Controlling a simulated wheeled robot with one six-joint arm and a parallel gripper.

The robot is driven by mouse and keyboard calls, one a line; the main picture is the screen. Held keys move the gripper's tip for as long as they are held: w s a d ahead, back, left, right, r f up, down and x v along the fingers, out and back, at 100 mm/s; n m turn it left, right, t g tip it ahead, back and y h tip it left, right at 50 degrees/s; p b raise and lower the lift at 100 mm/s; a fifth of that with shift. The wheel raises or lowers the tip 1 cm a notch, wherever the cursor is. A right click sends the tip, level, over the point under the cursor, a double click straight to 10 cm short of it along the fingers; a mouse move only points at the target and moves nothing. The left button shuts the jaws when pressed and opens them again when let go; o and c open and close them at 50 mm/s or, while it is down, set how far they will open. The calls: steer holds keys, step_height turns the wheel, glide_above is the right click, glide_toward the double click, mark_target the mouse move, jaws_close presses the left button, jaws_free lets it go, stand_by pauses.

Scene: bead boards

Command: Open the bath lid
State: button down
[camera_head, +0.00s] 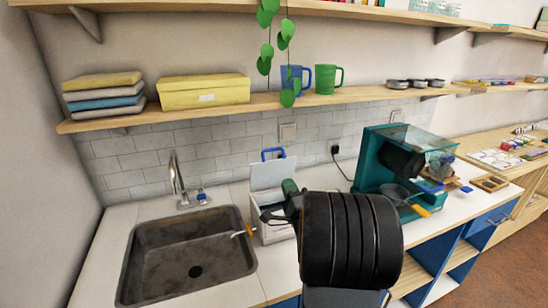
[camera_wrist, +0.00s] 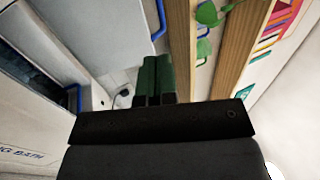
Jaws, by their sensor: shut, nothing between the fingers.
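The bath is a white box (camera_head: 276,234) beside the sink in the head view. Its pale lid (camera_head: 268,175) stands raised at the back, with a blue handle (camera_head: 272,153) on its top edge. The dark inside of the bath shows in front of the lid, partly hidden by my arm. In the wrist view, lettering ending in "BATH" shows on the bath's wall (camera_wrist: 25,153), and the blue handle shows at the top (camera_wrist: 159,20). My gripper (camera_head: 289,187) is shut and empty, its green fingers (camera_wrist: 153,78) in front of the raised lid. I cannot tell whether they touch it.
A dark sink (camera_head: 190,255) with a tap (camera_head: 177,180) lies left of the bath. A teal machine (camera_head: 375,165) stands to the right.

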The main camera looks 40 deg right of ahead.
step_height(320, 180, up, 5)
steer(key=p, duration=0.4)
glide_above(272, 169)
steer(key=s, duration=0.2)
steer(key=shift+w+d+f, duration=0.15)
steer(key=shift+f, duration=0.05)
steer(key=w+d+g+y+p, duration=0.1)
steer(key=w+g+p, duration=0.1)
steer(key=w, duration=0.4)
steer(key=shift+d+r+g, duration=0.15)
steer(key=shift+d+g, duration=0.15)
steer(key=shift+g, duration=0.3)
